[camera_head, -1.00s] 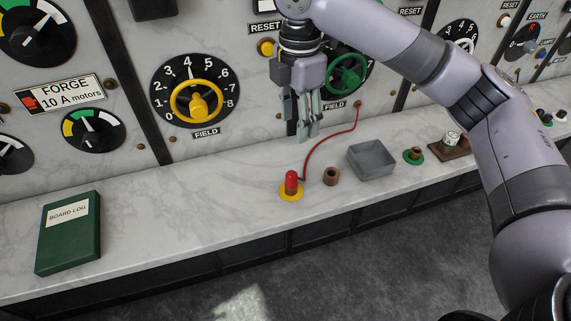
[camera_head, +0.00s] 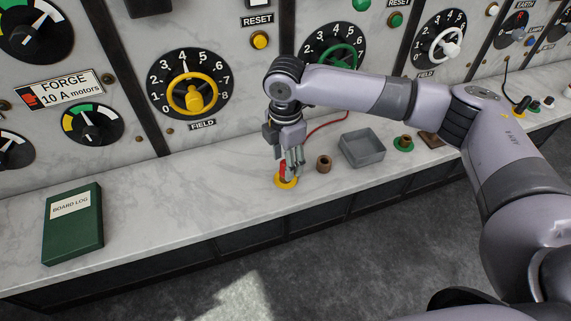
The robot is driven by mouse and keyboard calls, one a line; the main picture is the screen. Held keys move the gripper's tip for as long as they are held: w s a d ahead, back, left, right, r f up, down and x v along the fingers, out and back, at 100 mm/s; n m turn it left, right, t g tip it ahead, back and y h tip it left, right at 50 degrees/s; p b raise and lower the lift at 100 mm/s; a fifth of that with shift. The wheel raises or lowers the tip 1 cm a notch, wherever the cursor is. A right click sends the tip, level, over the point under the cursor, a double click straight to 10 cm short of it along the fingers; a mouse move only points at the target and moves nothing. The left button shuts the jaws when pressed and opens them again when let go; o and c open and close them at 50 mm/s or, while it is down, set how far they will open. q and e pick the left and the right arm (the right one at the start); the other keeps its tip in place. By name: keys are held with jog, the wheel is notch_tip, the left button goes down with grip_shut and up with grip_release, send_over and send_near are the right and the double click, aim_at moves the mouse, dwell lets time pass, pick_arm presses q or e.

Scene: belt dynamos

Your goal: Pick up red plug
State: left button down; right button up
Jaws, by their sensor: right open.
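The red plug (camera_head: 283,170) stands upright in the yellow ring socket (camera_head: 287,184) on the marble ledge. Its red cord (camera_head: 328,124) runs up behind my right arm toward the panel. My right gripper (camera_head: 290,168) points down at the plug, with its fingers around or right beside it. The fingers hide part of the plug, and I cannot tell whether they touch it. The right gripper is open. My left gripper is not in view.
Right of the plug are a brown socket (camera_head: 324,163), a grey tray (camera_head: 362,149) and a green-ringed socket (camera_head: 403,143). A green log book (camera_head: 73,226) lies at the left. The marble ledge between book and plug is clear. The dial panel rises behind.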

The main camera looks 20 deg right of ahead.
jog(key=shift+s+f, duration=0.1)
jog(key=shift+f, duration=0.7)
jog(key=shift+c, duration=0.4)
grip_shut()
